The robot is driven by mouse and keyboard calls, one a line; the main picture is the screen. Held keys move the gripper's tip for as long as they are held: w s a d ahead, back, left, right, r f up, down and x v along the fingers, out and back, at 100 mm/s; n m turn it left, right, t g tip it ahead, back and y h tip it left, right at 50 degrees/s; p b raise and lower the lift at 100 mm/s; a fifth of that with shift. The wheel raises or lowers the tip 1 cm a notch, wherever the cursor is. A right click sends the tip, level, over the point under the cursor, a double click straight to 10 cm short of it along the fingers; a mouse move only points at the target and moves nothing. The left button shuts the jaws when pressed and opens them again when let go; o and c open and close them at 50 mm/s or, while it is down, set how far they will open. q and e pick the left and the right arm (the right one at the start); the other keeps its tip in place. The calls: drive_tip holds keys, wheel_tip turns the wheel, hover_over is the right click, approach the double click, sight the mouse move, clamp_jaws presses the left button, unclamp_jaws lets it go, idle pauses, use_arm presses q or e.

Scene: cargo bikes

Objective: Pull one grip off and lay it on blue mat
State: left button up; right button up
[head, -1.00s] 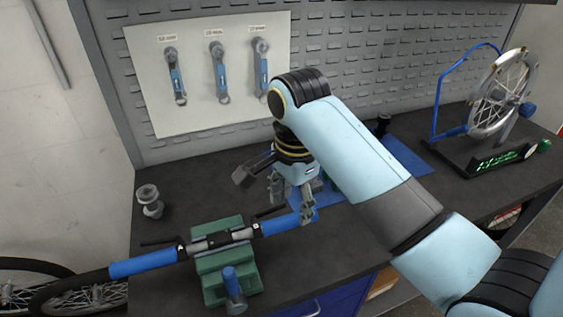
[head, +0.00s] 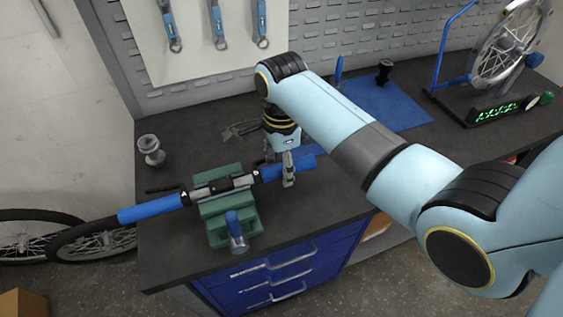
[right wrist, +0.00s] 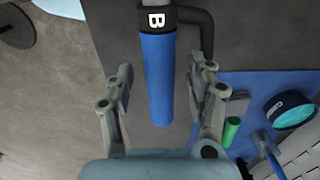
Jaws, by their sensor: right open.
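A handlebar (head: 219,185) is clamped in a green vise (head: 218,228) on the dark workbench, with a blue grip on each end. The left blue grip (head: 152,207) sticks out past the bench's left side. My right gripper (head: 281,166) is at the right blue grip (head: 304,163). In the right wrist view this grip (right wrist: 159,80), beside a black collar marked B, lies between my open fingers (right wrist: 160,95), with gaps on both sides. The blue mat (head: 405,108) lies on the bench at the back right, partly behind my right arm. My left gripper is out of view.
A metal part (head: 151,150) stands at the left. A wheel stand (head: 470,108) is at the far right. A black part (head: 384,72) stands near the mat's back; much of the mat looks bare.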

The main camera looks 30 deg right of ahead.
sight(302, 159)
drive_tip(key=shift+f, duration=0.15)
clamp_jaws()
idle(0.6)
drive_tip(key=shift+d, duration=0.15)
drive_tip(key=shift+s+d, duration=0.25)
drive_tip(key=shift+d, duration=0.75)
drive_tip(key=shift+s+d, duration=0.25)
drive_tip(key=shift+d, duration=0.75)
drive_tip(key=shift+d, duration=0.2)
drive_tip(key=shift+s+d, duration=0.3)
drive_tip(key=shift+d, duration=0.75)
drive_tip(key=shift+s+d, duration=0.25)
drive_tip(key=shift+d, duration=0.75)
drive_tip(key=shift+d, duration=0.1)
